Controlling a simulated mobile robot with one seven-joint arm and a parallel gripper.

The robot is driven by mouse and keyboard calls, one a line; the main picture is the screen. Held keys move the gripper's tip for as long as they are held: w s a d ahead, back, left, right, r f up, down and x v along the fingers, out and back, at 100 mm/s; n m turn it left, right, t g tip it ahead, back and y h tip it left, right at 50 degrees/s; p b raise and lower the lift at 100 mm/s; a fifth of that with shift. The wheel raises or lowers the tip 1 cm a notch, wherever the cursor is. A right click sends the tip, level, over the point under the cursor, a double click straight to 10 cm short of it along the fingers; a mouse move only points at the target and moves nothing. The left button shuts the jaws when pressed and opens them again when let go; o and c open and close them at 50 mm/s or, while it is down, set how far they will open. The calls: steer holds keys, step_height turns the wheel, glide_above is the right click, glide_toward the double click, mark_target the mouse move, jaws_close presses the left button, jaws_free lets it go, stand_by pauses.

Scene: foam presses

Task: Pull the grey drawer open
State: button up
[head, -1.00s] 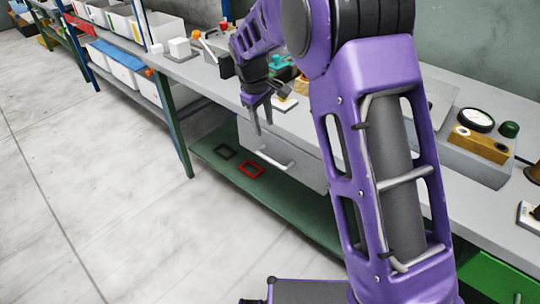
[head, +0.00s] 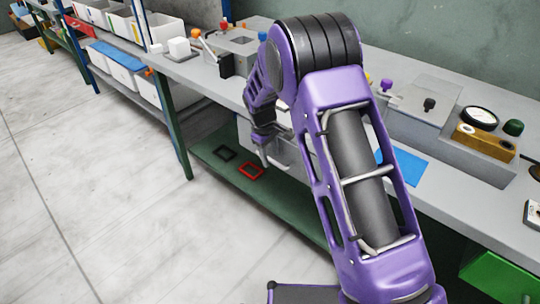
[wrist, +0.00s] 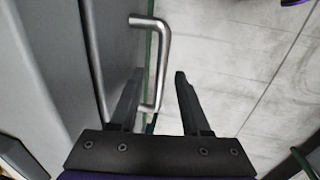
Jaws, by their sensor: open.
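The grey drawer (head: 284,152) sits under the bench top, its front partly hidden by my arm in the head view. Its silver bar handle (wrist: 163,60) shows in the wrist view, along the drawer front (wrist: 115,35). My gripper (wrist: 159,78) is open. In the wrist view the handle bar appears between the two fingers, with the left finger on the drawer side and the right finger on the floor side. I cannot tell whether either finger touches it. In the head view my gripper (head: 265,158) is low in front of the drawer.
The green lower shelf (head: 215,140) lies below, with a black frame (head: 224,153) and a red frame (head: 251,171). A green bench leg (head: 178,140) stands left. A green drawer (head: 492,278) is at the right. Open floor (head: 90,180) lies in front.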

jaws_close()
stand_by(1.4)
